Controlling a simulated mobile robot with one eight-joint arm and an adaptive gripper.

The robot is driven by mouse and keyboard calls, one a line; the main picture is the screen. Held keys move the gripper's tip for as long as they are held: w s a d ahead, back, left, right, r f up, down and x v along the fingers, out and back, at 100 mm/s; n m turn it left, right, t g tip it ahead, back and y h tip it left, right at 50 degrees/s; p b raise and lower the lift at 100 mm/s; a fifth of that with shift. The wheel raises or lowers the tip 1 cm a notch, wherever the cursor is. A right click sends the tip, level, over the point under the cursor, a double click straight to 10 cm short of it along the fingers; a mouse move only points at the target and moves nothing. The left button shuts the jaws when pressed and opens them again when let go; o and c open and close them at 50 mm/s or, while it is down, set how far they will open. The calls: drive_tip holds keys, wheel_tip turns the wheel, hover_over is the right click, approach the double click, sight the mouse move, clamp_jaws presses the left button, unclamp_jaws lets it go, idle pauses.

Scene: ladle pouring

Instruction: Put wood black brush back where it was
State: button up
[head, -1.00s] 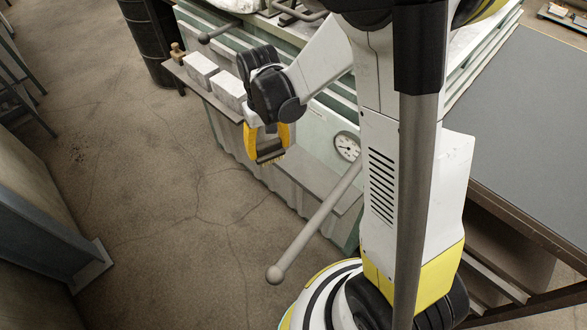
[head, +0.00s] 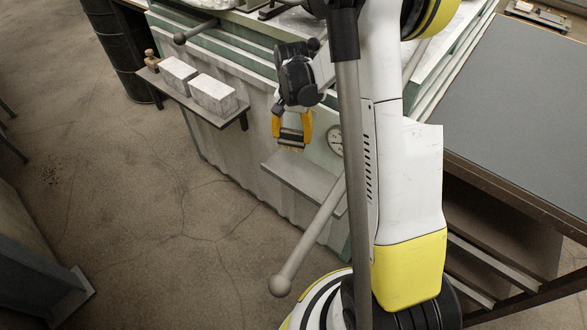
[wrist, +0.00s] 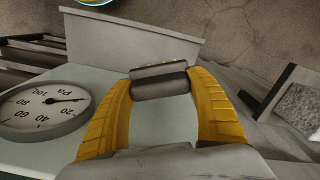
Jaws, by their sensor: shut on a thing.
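My gripper (head: 292,124) has yellow fingers and is shut on the wood black brush (head: 291,137). The brush is held level between the fingertips, with light bristles on its lower side in the head view. Its handle or body shows as a dark and grey bar in the wrist view (wrist: 160,84), between the two yellow fingers; its wood part is hard to make out. The gripper hangs in front of the green-white machine, over or near a small grey ledge (head: 297,181), left of the dial gauge. A gap shows between brush and ledge.
A shelf (head: 230,118) to the left carries two pale blocks (head: 213,93) and a small wooden object (head: 152,60). The dial gauge (wrist: 40,108) is close to the gripper. A grey lever with a ball end (head: 280,285) sticks out below.

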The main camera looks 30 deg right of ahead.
drive_tip(key=shift+d+f, duration=0.25)
drive_tip(key=shift+f, duration=0.25)
wheel_tip(320, 180, down, 9)
drive_tip(key=b, duration=0.4)
drive_tip(key=shift+f, duration=0.15)
drive_tip(key=shift+f+b, duration=0.15)
drive_tip(key=shift+b, duration=0.25)
drive_tip(key=o, duration=1.1)
drive_tip(key=shift+o, duration=0.2)
wheel_tip(320, 180, up, 8)
drive_tip(key=p, duration=0.3)
drive_tip(key=shift+p, duration=0.4)
